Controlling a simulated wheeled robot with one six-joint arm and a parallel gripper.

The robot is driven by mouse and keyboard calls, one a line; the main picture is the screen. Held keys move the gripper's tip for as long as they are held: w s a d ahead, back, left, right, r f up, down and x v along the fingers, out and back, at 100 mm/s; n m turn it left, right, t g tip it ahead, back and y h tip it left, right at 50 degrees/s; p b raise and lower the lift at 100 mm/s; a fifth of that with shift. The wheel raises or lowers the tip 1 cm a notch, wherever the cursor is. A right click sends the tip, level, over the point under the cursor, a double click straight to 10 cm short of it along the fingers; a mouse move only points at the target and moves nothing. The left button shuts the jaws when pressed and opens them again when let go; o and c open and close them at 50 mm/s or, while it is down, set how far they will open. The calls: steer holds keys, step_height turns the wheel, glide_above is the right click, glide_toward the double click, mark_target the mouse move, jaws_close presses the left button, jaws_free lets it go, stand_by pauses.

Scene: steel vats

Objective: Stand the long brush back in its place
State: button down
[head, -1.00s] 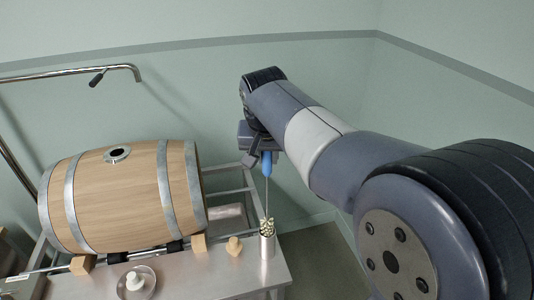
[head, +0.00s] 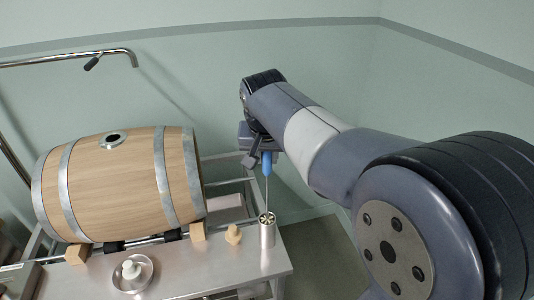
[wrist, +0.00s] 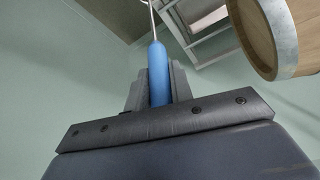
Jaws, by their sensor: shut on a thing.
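The long brush has a blue handle (head: 267,165) and a thin metal rod that hangs about upright. My gripper (head: 262,152) is shut on the blue handle, which also shows between the fingers (wrist: 157,88) in the wrist view. The rod runs down into the mouth of a steel cylinder (head: 268,237) at the right end of the steel table (head: 215,268). Pale bristles show in the cylinder's mouth; the rest of the brush head is hidden inside. I cannot tell whether it touches the bottom.
A wooden barrel (head: 115,190) with an open bung hole (head: 113,138) lies on wooden blocks at the left. A wooden bung (head: 233,235) stands left of the cylinder. A steel dish (head: 146,282) holds a white object (head: 131,270). A bent pipe (head: 65,58) is at upper left.

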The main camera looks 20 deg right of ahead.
steer(key=shift+f+b, duration=0.95)
steer(key=shift+f, duration=0.55)
steer(key=c, duration=1.2)
jaws_free()
steer(key=shift+o, duration=0.2)
steer(key=shift+r, duration=0.15)
steer(key=v, duration=1)
steer(key=shift+r, duration=0.3)
steer(key=shift+s+f, duration=0.1)
